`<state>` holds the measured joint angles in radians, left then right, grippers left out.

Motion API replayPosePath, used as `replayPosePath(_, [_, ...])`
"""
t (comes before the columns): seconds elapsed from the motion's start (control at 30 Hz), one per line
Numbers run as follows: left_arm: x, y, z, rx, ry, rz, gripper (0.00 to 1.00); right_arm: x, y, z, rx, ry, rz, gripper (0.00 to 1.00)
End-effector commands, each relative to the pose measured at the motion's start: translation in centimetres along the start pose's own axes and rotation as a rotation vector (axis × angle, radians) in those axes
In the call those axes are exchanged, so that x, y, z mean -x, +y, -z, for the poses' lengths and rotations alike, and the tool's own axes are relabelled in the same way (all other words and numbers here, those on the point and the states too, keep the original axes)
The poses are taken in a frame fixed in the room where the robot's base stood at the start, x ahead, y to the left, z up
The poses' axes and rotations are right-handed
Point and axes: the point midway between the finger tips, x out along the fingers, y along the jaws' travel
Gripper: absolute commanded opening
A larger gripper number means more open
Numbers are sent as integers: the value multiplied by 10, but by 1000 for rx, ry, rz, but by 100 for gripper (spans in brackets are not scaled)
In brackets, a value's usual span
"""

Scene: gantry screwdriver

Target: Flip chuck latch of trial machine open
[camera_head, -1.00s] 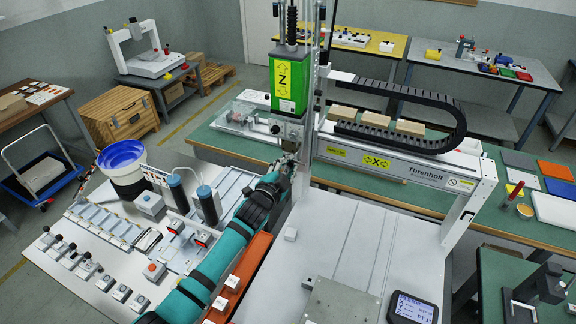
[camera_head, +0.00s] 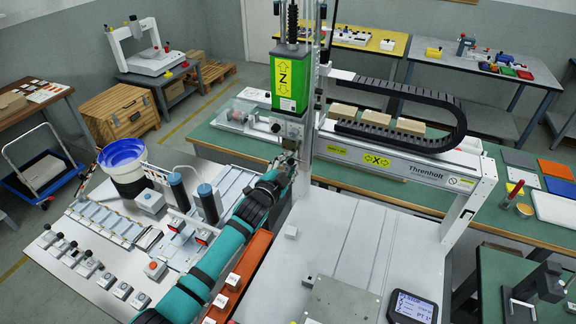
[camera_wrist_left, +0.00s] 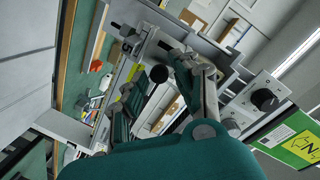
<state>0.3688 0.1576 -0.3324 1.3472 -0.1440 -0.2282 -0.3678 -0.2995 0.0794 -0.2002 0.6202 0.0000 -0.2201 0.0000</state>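The gantry machine has a green Z unit (camera_head: 289,82) on its upright column in the head view. A grey block (camera_head: 289,127) sits under that unit, where the chuck would be. A black knob (camera_wrist_left: 264,100) on a grey block is at the right, beside the green unit (camera_wrist_left: 297,145). My right gripper is not in view.
A cable chain (camera_head: 440,100) runs along the gantry's X beam (camera_head: 395,165). A white plate (camera_head: 350,235) lies below, with a display (camera_head: 412,307) at its front. An orange rail (camera_head: 240,278) runs beside my left arm. A blue bowl feeder (camera_head: 121,155) stands at left.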

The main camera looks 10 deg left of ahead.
Motion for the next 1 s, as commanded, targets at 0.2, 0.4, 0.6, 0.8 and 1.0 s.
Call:
replayPosePath(0.2, [8, 0, 0, -1, 1, 0, 29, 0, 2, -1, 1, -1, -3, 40])
replayPosePath(0.4, [44, 1, -2, -1, -1, -1, 29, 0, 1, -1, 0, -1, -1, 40])
replayPosePath(0.6, [87, 1, -1, -1, 0, -1, 29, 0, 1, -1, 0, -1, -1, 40])
replayPosePath(0.8, [113, 0, -1, 1, -1, -1, 29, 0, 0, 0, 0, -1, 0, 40])
replayPosePath(1.0, [120, 0, -1, 0, -1, 0, 29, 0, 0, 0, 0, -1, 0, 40])
